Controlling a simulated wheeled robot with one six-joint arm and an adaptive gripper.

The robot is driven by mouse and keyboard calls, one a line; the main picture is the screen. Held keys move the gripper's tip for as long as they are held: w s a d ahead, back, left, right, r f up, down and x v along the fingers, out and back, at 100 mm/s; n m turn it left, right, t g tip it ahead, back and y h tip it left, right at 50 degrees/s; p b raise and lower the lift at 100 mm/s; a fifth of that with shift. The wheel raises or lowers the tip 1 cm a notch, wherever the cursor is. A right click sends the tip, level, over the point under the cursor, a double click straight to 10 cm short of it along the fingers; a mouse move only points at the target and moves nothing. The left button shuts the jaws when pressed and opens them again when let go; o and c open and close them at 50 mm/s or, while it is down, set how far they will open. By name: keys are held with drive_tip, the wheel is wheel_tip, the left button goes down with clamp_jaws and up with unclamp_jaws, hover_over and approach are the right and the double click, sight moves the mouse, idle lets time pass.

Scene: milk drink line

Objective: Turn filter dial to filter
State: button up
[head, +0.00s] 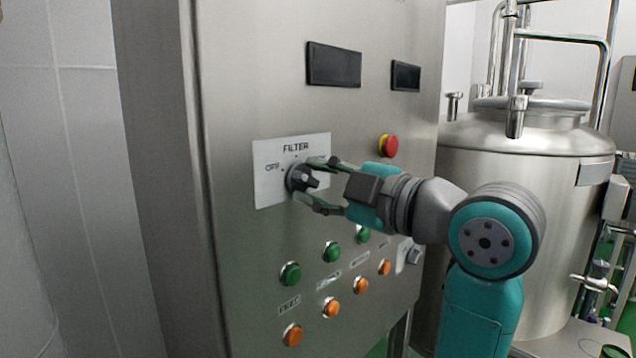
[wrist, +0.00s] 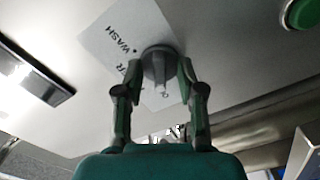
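The filter dial (head: 297,178) is a dark round knob with a raised grip on a pale plate (head: 265,188). In the head view the plate reads OFF at left and FILTER at top. In the wrist view the dial (wrist: 158,62) sits between my fingertips, with WASH printed above left. The grip's lower end there lies towards the partly seen OFF mark; I cannot tell its exact setting. My gripper (head: 312,182) is open, one finger on each side of the dial. It also shows in the wrist view (wrist: 159,72). Whether the fingertips touch the dial is unclear.
A red stop button (head: 390,146) on a yellow base is right of the plate. Green buttons (head: 290,273) and orange buttons (head: 293,335) sit below. Dark displays (head: 333,64) are above. A steel tank (head: 550,190) stands right of the cabinet.

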clamp_jaws()
drive_tip(key=m, duration=0.5)
drive_tip(key=shift+f+m, duration=0.1)
drive_tip(key=shift+m, duration=0.3)
drive_tip(key=m, duration=0.5)
drive_tip(key=shift+s+m, duration=0.1)
drive_tip(key=shift+m, duration=0.3)
idle(0.4)
unclamp_jaws()
